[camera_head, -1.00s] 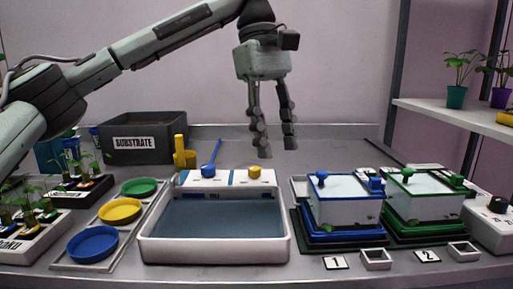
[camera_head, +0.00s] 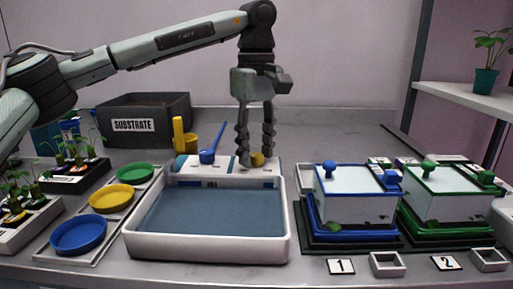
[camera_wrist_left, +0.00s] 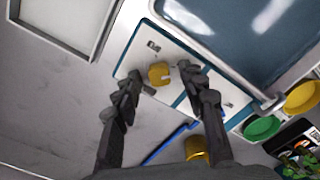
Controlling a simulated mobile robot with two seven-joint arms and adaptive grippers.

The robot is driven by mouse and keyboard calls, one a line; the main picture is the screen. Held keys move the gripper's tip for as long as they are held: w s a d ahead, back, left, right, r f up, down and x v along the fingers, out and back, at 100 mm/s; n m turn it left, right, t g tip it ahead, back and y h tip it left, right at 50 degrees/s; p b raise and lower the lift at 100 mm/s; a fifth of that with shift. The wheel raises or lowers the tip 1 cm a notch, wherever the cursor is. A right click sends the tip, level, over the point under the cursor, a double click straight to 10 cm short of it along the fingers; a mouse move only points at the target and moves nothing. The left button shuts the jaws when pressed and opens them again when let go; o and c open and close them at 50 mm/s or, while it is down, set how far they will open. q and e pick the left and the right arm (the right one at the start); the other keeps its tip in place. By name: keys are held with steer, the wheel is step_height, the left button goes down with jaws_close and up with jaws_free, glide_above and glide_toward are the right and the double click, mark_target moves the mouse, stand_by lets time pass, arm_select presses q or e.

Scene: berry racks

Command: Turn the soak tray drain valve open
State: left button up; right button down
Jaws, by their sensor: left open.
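The soak tray (camera_head: 133,238) is a white basin of grey-blue water at the middle of the bench. In the left wrist view the knob (camera_wrist_left: 159,73) shows between and just beyond the fingertips (camera_wrist_left: 162,82). I cannot tell whether they touch it. My right gripper is in neither view.
A yellow cup (camera_head: 190,142) stands behind the panel at left. A black substrate bin (camera_head: 170,110) is at the back left. Blue, yellow and green dishes (camera_head: 78,236) lie left of the tray. Blue and green lidded boxes (camera_head: 352,205) stand right. The bench behind the boxes is mostly clear.

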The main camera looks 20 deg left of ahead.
arm_select(q)
jaws_close()
